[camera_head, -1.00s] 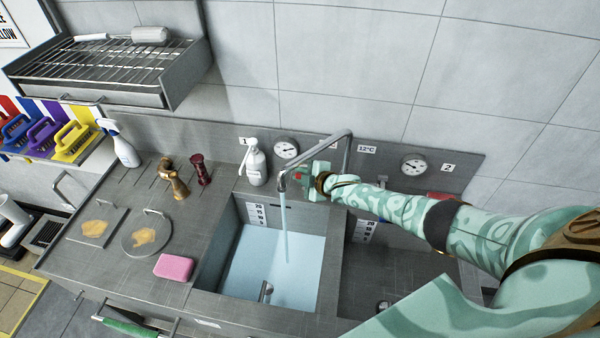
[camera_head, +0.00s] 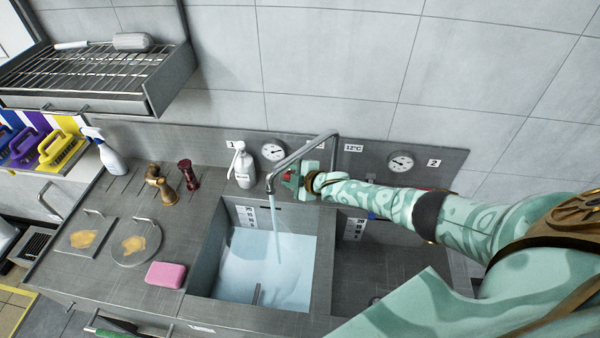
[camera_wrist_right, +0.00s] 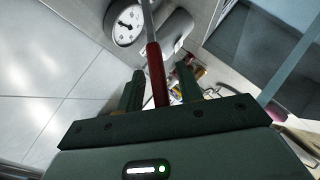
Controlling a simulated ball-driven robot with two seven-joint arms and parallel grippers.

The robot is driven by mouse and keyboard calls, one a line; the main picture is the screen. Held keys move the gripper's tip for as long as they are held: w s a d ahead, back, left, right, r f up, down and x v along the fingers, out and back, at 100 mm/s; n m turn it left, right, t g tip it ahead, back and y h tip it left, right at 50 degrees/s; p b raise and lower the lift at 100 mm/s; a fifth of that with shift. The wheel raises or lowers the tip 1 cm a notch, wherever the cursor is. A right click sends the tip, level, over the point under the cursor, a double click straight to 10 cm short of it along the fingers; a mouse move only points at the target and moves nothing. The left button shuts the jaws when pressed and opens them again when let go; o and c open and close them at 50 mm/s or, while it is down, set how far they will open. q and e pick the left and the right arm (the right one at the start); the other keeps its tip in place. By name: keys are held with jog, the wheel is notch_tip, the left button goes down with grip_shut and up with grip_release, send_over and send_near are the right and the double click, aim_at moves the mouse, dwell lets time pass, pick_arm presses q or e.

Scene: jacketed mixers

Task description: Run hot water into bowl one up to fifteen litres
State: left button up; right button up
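Bowl one (camera_head: 228,262) is the left sink basin, below the label 1 (camera_head: 231,144), and holds pale blue water (camera_head: 285,262). Water (camera_head: 277,240) runs into it from the swivel spout (camera_head: 300,152). A scale plate (camera_head: 248,216) on its back wall carries a 20 and smaller marks; I cannot read the exact level. My right gripper (camera_head: 290,177) is behind the spout at a red lever. In the right wrist view the red lever (camera_wrist_right: 156,75) stands between the fingers of my gripper (camera_wrist_right: 160,85), with a gap showing on both sides. My left gripper is out of view.
The right basin (camera_head: 385,262), near label 2 (camera_head: 434,163), shows no water. Dials (camera_head: 273,150) (camera_head: 400,163) sit on the back panel.

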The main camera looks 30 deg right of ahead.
jog(key=p+v, duration=0.2)
jog(key=v, duration=1.4)
jog(key=shift+p, duration=0.4)
jog(key=shift+d, duration=0.1)
dwell(5.9)
